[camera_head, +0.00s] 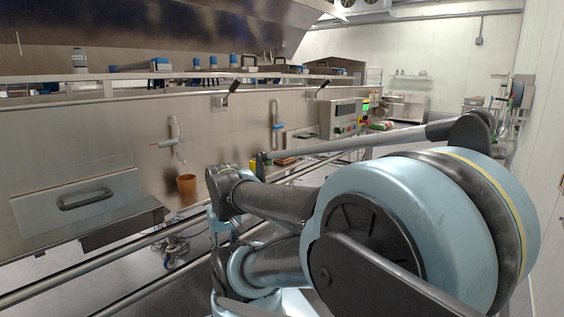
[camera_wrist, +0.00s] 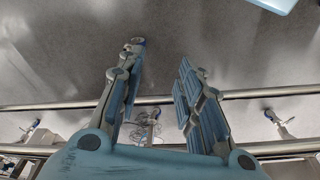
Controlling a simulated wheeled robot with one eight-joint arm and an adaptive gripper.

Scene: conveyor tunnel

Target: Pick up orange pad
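My gripper (camera_wrist: 160,58) is open and empty in the wrist view, its two fingers spread apart. Behind them are a grey surface and metal rails, with no orange pad in that view. In the head view, a small flat orange-brown piece (camera_head: 287,161) lies on the ledge beyond my arm. It is too small to tell for certain whether it is the orange pad. My gripper cannot be made out clearly in the head view because my arm fills the front.
A control box (camera_head: 342,117) stands farther back. Blue-capped bottles (camera_head: 212,64) and other items line the upper shelf.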

